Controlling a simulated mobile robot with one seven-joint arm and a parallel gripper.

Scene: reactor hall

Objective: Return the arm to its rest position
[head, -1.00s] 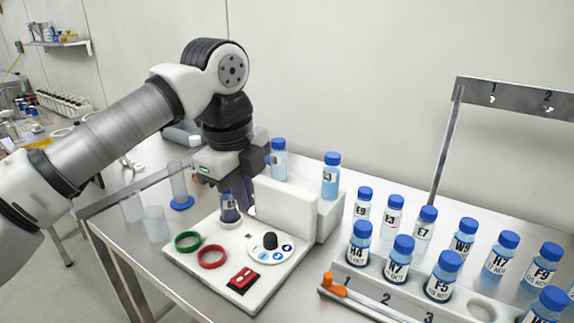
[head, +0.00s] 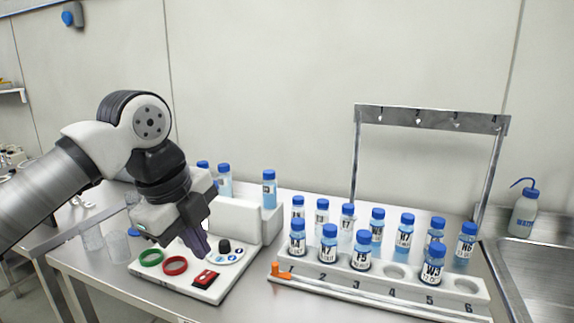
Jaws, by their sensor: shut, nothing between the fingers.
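My gripper (head: 203,249) hangs over the white control panel (head: 185,283), pointing down. Its fingers are together, with nothing between them. They appear in front of the round dial with the black knob (head: 224,246). The panel also carries a green ring (head: 151,257), a dark red ring (head: 175,265) and a red switch block (head: 205,278). A white block stands behind the panel, with several blue-capped bottles at it, one of them a clear blue bottle (head: 269,190). My arm reaches in from the left, bent at the elbow.
A numbered white rack (head: 385,279) holds several labelled blue-capped bottles to the right, below a metal hook frame (head: 432,118). An orange lever (head: 281,271) sits at its left end. A wash bottle (head: 524,212) stands by the sink (head: 530,275). Clear beakers (head: 118,246) stand left of the panel.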

